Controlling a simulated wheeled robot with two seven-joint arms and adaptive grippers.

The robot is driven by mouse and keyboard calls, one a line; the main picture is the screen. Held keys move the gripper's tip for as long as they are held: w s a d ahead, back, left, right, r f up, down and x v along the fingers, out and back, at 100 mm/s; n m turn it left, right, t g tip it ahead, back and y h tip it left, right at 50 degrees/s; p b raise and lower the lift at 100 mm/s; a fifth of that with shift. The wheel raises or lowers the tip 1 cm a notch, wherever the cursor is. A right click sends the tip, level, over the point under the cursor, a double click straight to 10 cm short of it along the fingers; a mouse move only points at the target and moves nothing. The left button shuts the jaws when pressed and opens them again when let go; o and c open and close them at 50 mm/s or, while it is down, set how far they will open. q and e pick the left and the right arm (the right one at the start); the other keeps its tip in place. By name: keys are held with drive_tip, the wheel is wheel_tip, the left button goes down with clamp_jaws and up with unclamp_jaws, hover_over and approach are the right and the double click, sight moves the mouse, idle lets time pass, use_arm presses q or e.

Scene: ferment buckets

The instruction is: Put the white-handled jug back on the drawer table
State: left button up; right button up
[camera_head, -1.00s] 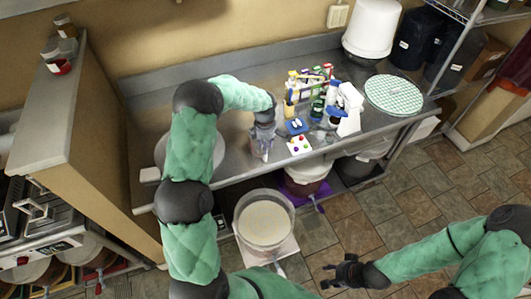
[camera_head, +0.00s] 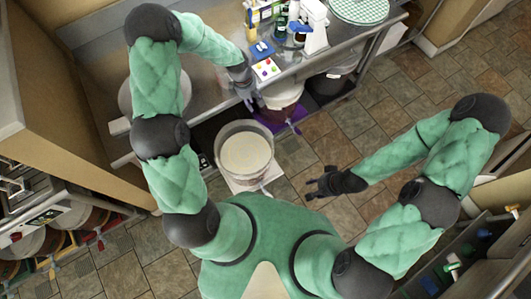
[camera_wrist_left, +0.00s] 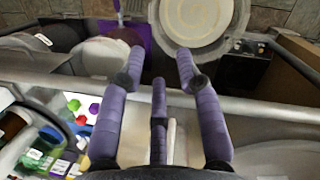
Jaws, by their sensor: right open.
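My left gripper (camera_head: 250,92) is over the front edge of the steel counter (camera_head: 210,85), fingers pointing down. In the left wrist view its purple fingers (camera_wrist_left: 160,75) are spread apart. A narrow whitish strip (camera_wrist_left: 174,140) shows beside the middle finger; it may be a white handle, but I cannot tell whether it is gripped. I cannot make out the jug's body clearly. My right gripper (camera_head: 318,183) is open and empty over the tiled floor. A dark unit with open drawers (camera_head: 432,262) stands at the lower right, partly cut off.
A lidded round bucket (camera_head: 246,158) stands in front of the counter, near my left gripper. The floor (camera_head: 350,130) right of the bucket is clear.

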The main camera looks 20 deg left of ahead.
use_arm(q)
drive_tip(key=s+d+f+m, duration=0.2)
drive_tip(key=s+d+m, duration=0.2)
drive_tip(key=s, duration=0.3)
drive_tip(key=s+d+f+m+h, duration=0.1)
drive_tip(key=s+d+f+m, duration=0.2)
drive_tip(key=s, duration=0.5)
drive_tip(key=s+d+f+m, duration=0.3)
drive_tip(key=s+d+m, duration=0.2)
drive_tip(key=s+m, duration=0.1)
drive_tip(key=shift+s+d+f+m+h, duration=0.2)
drive_tip(key=shift+s+m+h, duration=0.1)
drive_tip(key=shift+s, duration=0.6)
drive_tip(key=shift+a, duration=0.1)
